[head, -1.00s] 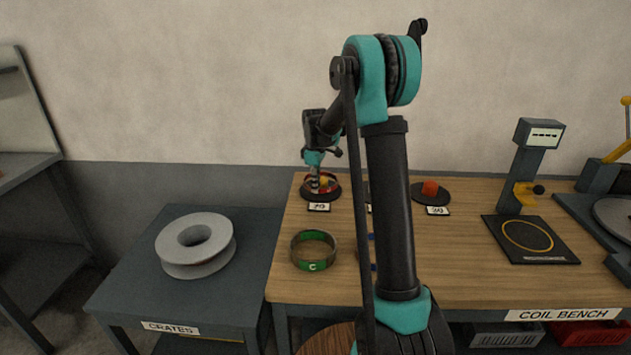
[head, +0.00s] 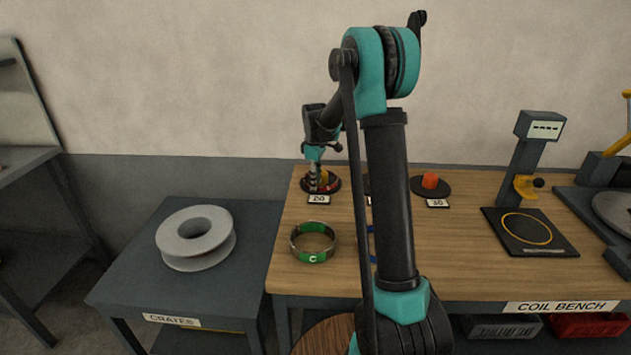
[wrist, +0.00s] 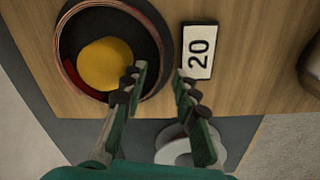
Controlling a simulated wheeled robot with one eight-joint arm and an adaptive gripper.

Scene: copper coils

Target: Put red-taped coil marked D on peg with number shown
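The red-taped copper coil (wrist: 64,58) lies on a dark round base around the yellow peg (wrist: 107,64), behind the card reading 20 (wrist: 198,52). In the head view the coil (head: 327,188) shows low at the peg's foot, partly hidden by my gripper. Its letter is not visible. In the head view my gripper (head: 314,185) is at this peg.
A green-taped coil marked C (head: 313,256) lies on the bench in front. A blue-taped item (head: 372,243) is mostly hidden by my arm. An orange peg (head: 430,180) stands right, its card reading 30. A scale (head: 505,245) is farther right. A grey spool (head: 196,238) sits left.

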